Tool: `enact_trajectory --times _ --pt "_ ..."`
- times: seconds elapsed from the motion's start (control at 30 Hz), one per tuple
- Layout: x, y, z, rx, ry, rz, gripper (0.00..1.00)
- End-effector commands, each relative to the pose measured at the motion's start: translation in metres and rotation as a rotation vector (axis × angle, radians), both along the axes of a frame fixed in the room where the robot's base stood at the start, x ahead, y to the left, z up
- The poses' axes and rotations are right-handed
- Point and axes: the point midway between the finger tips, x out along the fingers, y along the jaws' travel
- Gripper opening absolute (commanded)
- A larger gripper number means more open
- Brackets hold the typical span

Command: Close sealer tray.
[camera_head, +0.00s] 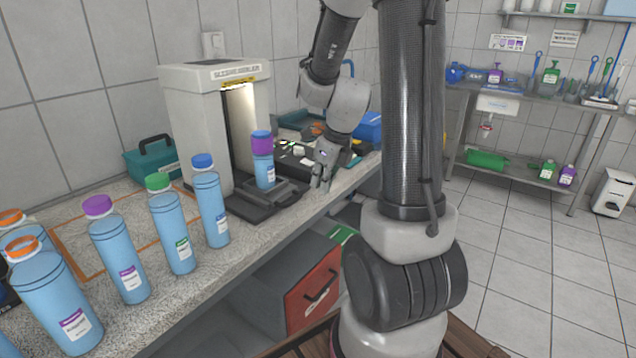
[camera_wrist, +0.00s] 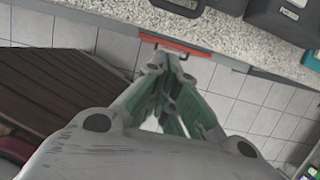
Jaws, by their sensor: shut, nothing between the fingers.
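The sealer (camera_head: 205,130) is a tall white machine with a lit opening, standing on the counter in the head view. Its dark tray (camera_head: 250,212) sticks out of the opening towards the counter's front edge. A blue bottle with a purple cap (camera_head: 263,165) stands upright on the tray. My gripper (camera_head: 320,184) is to the right of the tray, near the counter's front edge, pointing down and apart from the tray. In the wrist view the gripper's fingers (camera_wrist: 172,58) meet with nothing between them. Dark objects on the counter are cut off at that view's top edge.
Several blue bottles (camera_head: 120,265) stand on the counter to the left. A teal toolbox (camera_head: 155,160) sits left of the sealer. A black case with small items (camera_head: 300,155) lies behind my gripper. A red-fronted bin (camera_head: 312,290) is below the counter.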

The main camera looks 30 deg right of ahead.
Motion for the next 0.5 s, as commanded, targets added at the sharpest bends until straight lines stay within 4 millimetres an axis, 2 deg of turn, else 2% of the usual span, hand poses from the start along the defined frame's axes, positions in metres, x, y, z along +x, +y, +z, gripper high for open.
enact_trajectory --times 0.1,0.33,0.5 --pt "0.006 0.003 -0.026 0.002 0.007 0.001 0.0" --pt "0.019 0.008 -0.072 0.001 0.006 0.002 0.0" --pt "0.045 0.017 -0.074 -0.001 -0.001 0.005 0.0"
